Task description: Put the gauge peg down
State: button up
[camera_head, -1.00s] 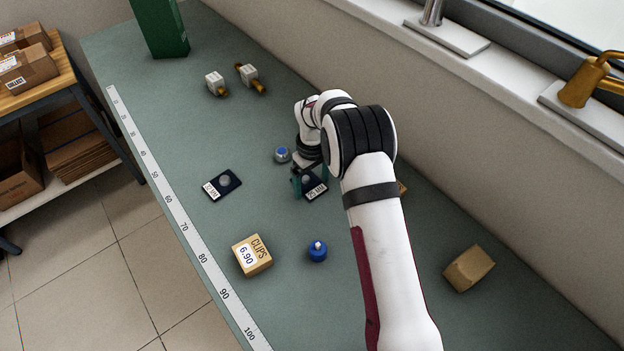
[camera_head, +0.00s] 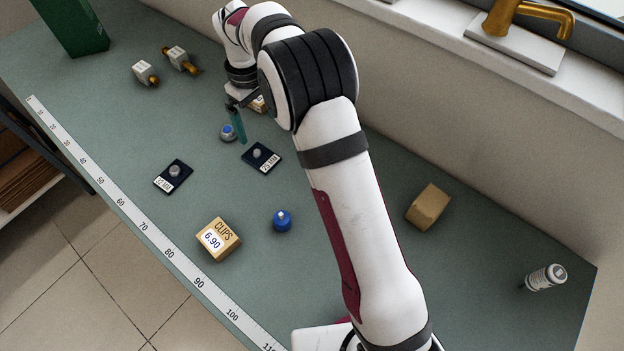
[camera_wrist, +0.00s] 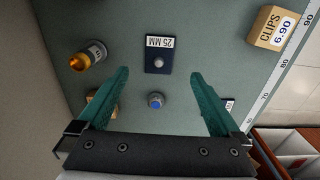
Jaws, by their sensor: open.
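A grey round-topped peg (camera_head: 259,153), which I take for the gauge peg, sits on the dark plate marked 25 MM (camera_head: 270,166). In the wrist view the peg (camera_wrist: 158,62) stands near the middle of that plate (camera_wrist: 150,50). My gripper (camera_wrist: 159,74) is open, with its teal fingers wide apart and nothing between them. The peg and plate show beyond the fingertips, apart from them. In the head view one teal finger shows beyond the plate; my arm hides part of the gripper.
A second dark plate (camera_head: 182,168) with a grey peg lies to the left. A blue-topped round piece (camera_head: 228,132), a blue cap (camera_head: 282,221), a CLIPS box (camera_head: 219,239) and a ruler strip (camera_head: 150,231) are nearby.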

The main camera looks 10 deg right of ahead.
jog(key=s+d+r+m, duration=0.6)
jog(key=s+d+r, duration=0.3)
jog(key=s, duration=0.4)
jog(key=s+d+m+y, duration=0.1)
jog(key=s+d+m, duration=0.2)
jog(key=s+m, duration=0.5)
jog(key=s, duration=1.3)
jog(key=shift+d+y, duration=0.25)
jog(key=shift+y, duration=0.15)
